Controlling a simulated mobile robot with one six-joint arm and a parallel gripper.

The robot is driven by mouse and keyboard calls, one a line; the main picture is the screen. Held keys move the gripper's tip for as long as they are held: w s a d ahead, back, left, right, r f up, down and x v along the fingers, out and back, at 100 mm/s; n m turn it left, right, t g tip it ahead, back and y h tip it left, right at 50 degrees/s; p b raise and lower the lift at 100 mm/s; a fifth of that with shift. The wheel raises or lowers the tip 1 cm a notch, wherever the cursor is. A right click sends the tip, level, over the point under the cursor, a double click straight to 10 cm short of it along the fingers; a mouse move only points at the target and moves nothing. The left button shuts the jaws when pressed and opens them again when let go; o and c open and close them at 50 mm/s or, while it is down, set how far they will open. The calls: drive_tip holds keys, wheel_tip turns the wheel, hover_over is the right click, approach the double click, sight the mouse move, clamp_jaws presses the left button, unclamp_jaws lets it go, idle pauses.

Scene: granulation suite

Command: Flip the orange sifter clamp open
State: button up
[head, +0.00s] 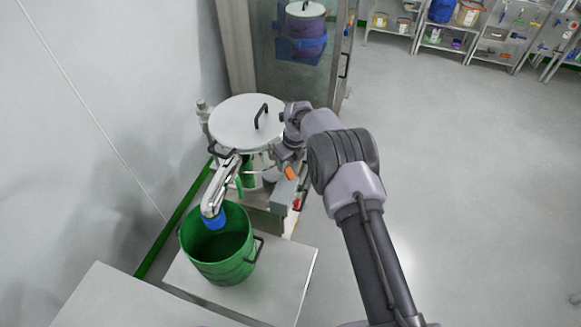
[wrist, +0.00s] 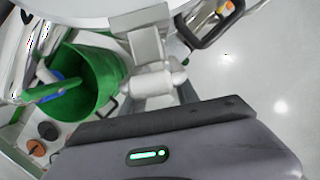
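The sifter (head: 240,125) is a round unit with a white lid and a black handle, standing by the left wall. A small orange piece (head: 291,174), which looks like the clamp, shows at its right side, just below my gripper (head: 283,153). I cannot tell whether they touch. In the wrist view the pale lid edge crosses the top, with a grey bracket and a whitish rounded part (wrist: 153,80) beneath it. My gripper's dark body fills the bottom of that view. Its fingertips are not clearly visible, so I cannot tell its opening. The clamp is not clearly identifiable there.
A green bucket (head: 218,262) stands below the sifter's metal chute (head: 217,187), on a pale platform (head: 285,275). A grey box (head: 283,193) sits right of the sifter. A glass-fronted cabinet is behind. Shelves (head: 460,52) line the back; the floor at right is clear.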

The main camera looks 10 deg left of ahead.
drive_tip(key=shift+o, duration=0.7)
drive_tip(key=shift+s+a+f, duration=0.1)
drive_tip(key=shift+a+f, duration=0.1)
drive_tip(key=shift+f, duration=0.05)
drive_tip(key=shift+d, duration=0.3)
drive_tip(key=p+v, duration=0.2)
drive_tip(key=v, duration=1.5)
drive_tip(key=shift+r, duration=0.25)
